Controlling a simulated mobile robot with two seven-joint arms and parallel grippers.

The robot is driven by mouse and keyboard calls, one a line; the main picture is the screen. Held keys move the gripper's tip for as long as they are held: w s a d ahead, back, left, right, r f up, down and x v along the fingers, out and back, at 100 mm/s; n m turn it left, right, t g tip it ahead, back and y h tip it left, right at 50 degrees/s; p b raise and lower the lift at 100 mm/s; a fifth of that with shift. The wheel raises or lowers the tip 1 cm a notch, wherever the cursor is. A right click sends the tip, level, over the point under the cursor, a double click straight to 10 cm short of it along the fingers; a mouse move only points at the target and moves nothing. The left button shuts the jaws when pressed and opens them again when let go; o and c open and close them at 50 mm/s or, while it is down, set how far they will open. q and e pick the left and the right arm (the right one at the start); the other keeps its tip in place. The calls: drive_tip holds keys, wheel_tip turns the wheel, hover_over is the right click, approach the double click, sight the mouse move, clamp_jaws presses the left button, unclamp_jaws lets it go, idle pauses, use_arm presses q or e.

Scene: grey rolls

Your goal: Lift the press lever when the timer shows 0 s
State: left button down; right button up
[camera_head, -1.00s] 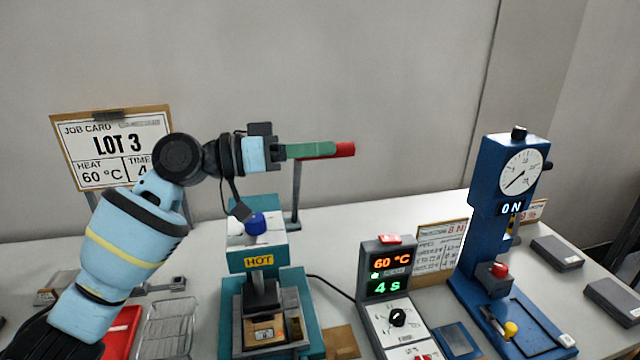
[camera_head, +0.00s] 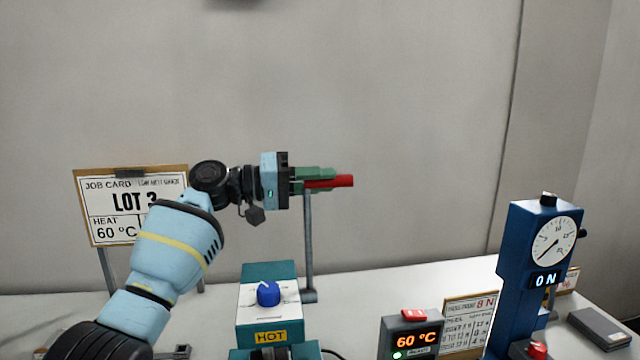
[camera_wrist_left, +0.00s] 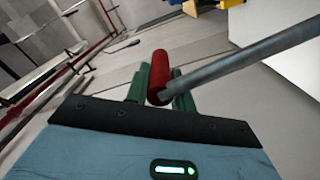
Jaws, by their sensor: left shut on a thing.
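The press lever is a grey rod (camera_head: 308,245) with a red grip (camera_head: 343,181), raised behind the teal heat press (camera_head: 268,325). My left gripper (camera_head: 320,181) has green fingers at the red grip, and is shut on it. In the left wrist view the red grip (camera_wrist_left: 159,70) sits between the green fingers, with the grey rod running off to the upper right. The timer box (camera_head: 410,335) shows 60 °C in orange; its seconds display is below the head view's bottom edge. My right gripper is out of view.
The press carries a blue knob (camera_head: 268,293) and a HOT label. A job card (camera_head: 130,205) reading LOT 3 stands behind my left arm. A blue gauge device (camera_head: 530,270) showing 0 N stands at right, with a grey block (camera_head: 600,328) beyond it.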

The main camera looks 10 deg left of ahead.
use_arm(q)
drive_tip(key=shift+w+f, duration=0.15)
drive_tip(key=shift+f, duration=0.2)
drive_tip(key=c, duration=1.3)
unclamp_jaws()
drive_tip(key=shift+r, duration=0.1)
drive_tip(key=shift+o, duration=0.2)
drive_tip(key=shift+r, duration=0.1)
drive_tip(key=b+v, duration=0.1)
drive_tip(key=v, duration=0.7)
